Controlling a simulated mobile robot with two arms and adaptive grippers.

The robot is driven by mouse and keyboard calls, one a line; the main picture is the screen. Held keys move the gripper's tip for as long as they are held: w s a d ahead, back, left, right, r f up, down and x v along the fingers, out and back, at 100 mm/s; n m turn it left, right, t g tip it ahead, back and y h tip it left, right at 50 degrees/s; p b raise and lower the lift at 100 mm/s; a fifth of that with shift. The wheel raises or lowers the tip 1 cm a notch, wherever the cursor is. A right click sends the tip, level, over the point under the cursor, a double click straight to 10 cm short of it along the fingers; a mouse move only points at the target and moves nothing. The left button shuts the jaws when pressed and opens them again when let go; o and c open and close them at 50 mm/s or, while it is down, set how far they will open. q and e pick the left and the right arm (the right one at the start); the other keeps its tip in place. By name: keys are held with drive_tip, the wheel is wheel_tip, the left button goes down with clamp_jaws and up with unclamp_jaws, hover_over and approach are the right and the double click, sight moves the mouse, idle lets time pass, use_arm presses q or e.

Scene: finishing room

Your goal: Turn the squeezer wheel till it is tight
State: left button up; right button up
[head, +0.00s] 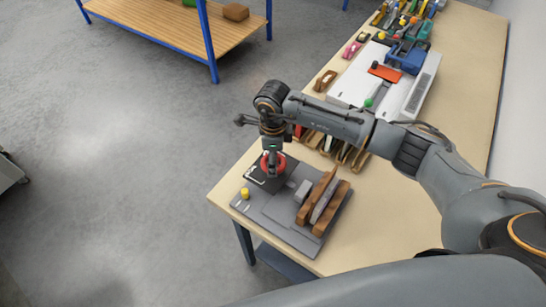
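The squeezer stands on the near left corner of the bench, on a grey base plate (262,215). Its red wheel (280,161) is at the far left end, above a black plate with white marks. My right arm comes in from the right, and its gripper (272,160) points down onto the wheel, covering its middle. The fingertips are small and partly hidden, so I cannot tell if they are closed on the wheel. Two brown wooden jaws (331,209) stand upright on the base with a grey flat piece (324,202) between them. My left gripper is not in view.
A small yellow knob (245,193) sits at the base's left edge. Several wooden-handled tools (345,152) lie behind, under my forearm. A white case (405,85) and more tools are farther along the bench. A blue-framed wooden table (165,32) stands across open floor.

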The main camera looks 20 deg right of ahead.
idle(0.7)
drive_tip(key=o, duration=1.2)
drive_tip(key=shift+c, duration=0.2)
wheel_tip(320, 180, up, 12)
